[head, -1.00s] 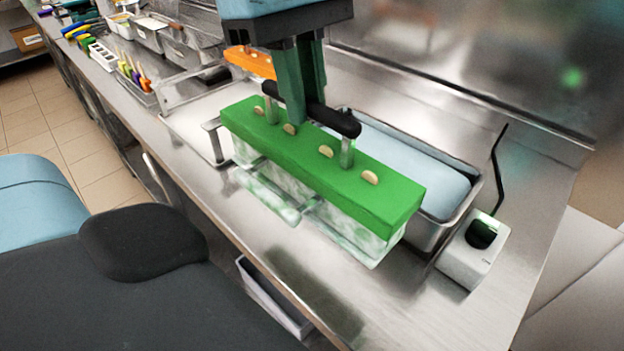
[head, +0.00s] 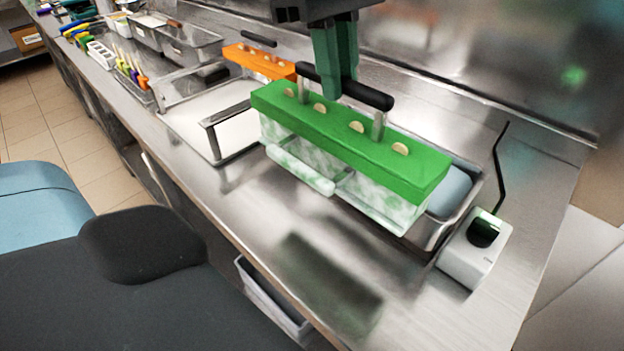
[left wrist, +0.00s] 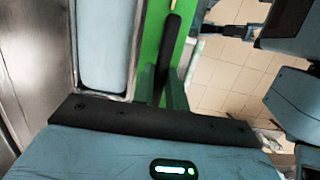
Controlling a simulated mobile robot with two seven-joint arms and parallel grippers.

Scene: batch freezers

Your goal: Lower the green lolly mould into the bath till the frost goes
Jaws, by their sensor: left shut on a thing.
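The green lolly mould (head: 350,140) has a green top with several pale stick ends and clear, white-frosted pockets below. My left gripper (head: 341,90) is shut on its black handle bar and holds it level. The steel bath (head: 432,238) with pale blue liquid (head: 452,192) is behind and partly hidden by the mould. The mould appears above the bath's front side; how far above it hangs, I cannot tell. In the left wrist view, the green top (left wrist: 152,45) runs beside the bath's liquid (left wrist: 105,45). My right gripper is not seen.
A white box with a black cable (head: 474,250) stands right of the bath. An orange mould (head: 258,62) and a steel-framed white tray (head: 228,135) are to the left. Steel pans (head: 188,45) stand farther back. The front counter strip is clear.

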